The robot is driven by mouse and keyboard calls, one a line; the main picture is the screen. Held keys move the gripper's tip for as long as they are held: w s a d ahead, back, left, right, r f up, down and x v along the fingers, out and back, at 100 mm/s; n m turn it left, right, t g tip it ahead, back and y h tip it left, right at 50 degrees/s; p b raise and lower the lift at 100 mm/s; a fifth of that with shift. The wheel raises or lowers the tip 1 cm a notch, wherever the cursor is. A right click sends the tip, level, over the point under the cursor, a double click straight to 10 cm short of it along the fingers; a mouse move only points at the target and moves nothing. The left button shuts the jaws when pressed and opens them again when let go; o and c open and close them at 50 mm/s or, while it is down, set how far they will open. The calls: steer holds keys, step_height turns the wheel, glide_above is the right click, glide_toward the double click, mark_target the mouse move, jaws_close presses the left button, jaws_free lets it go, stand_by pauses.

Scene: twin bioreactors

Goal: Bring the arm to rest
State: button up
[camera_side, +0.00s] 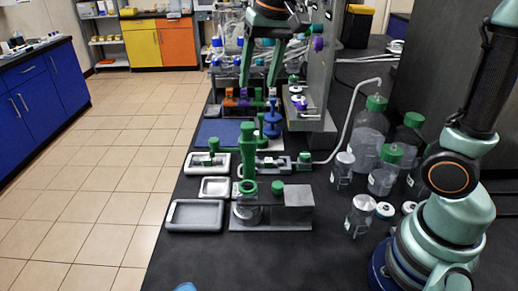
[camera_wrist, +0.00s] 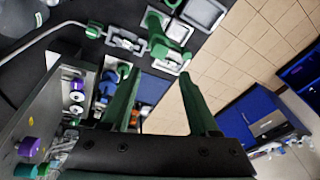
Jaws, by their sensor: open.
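My gripper (camera_side: 259,75) hangs high over the far part of the black bench in the side view, its two green fingers pointing down. In the wrist view my gripper (camera_wrist: 160,95) shows its green fingers spread wide with nothing between them. It is apart from the bench equipment below. My arm rises from its base at the right of the side view; part of its upper length is out of the picture.
A grey upright panel (camera_side: 322,70) stands right of my gripper. Below are a blue mat (camera_side: 222,132), a green-topped device (camera_side: 248,145) and a grey tray (camera_side: 195,216). Green-capped bottles (camera_side: 368,125) stand at right. The tiled floor (camera_side: 100,170) is clear.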

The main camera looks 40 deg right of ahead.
steer(key=s+d+f+n+t, duration=0.2)
steer(key=s+d+f+n, duration=0.2)
steer(key=s, duration=0.7)
step_height(320, 180, down, 2)
steer(key=shift+f+n+t, duration=0.1)
steer(key=shift+n+t, duration=0.2)
steer(key=shift+t, duration=0.1)
